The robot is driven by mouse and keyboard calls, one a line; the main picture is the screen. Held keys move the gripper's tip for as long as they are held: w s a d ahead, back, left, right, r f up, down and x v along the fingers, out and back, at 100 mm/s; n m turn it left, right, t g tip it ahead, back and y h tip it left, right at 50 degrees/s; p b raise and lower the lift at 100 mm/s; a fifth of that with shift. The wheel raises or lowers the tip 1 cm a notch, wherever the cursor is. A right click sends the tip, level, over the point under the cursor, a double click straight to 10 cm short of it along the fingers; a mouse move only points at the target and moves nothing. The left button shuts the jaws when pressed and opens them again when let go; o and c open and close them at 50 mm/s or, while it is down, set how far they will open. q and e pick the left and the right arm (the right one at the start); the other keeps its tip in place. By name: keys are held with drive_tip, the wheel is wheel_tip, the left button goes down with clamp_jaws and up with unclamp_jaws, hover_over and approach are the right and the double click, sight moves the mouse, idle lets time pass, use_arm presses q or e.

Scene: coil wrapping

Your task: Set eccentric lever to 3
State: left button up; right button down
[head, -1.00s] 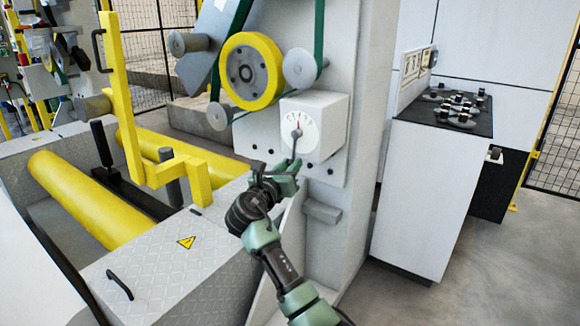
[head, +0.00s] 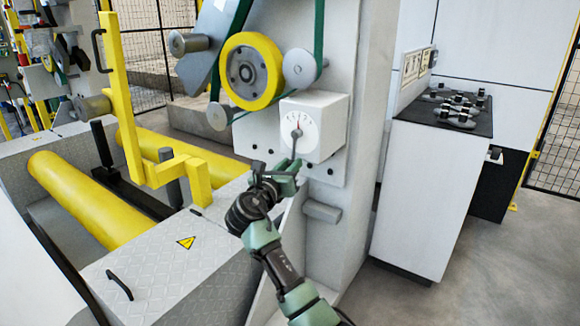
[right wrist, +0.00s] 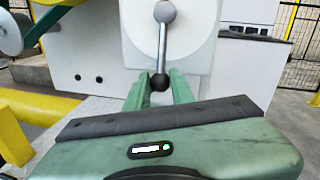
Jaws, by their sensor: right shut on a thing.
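The eccentric lever is a thin grey rod with a dark ball at its lower end, on a white box (head: 327,112) with a round white numbered dial (head: 309,128). The lever (head: 295,146) hangs down from its hub, almost vertical. In the right wrist view the lever (right wrist: 163,42) runs from a grey hub to the ball (right wrist: 159,82). My right gripper (head: 289,168) is shut on the ball end of the lever; its green fingers (right wrist: 160,92) lie on both sides of the ball. The dial numbers are too small to read surely. My left gripper is not in view.
A yellow wheel (head: 251,71) with a green belt sits above left of the dial box. Yellow rollers (head: 85,198) and a yellow upright frame lie at left. A white cabinet (head: 430,190) with a dark top of small knobs stands at right, with clear floor before it.

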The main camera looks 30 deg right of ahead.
drive_tip(key=shift+w+a, duration=0.1)
drive_tip(key=w+m, duration=0.2)
drive_tip(key=m, duration=0.1)
drive_tip(key=shift+a+h, duration=0.3)
drive_tip(key=shift+a, duration=0.1)
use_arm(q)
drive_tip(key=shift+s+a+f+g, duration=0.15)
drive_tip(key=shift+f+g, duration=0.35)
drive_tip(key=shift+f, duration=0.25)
use_arm(e)
drive_tip(key=shift+w+a+r+m, duration=0.2)
drive_tip(key=shift+w+m, duration=0.1)
drive_tip(key=shift+m, duration=0.5)
drive_tip(key=c, duration=1.2)
unclamp_jaws()
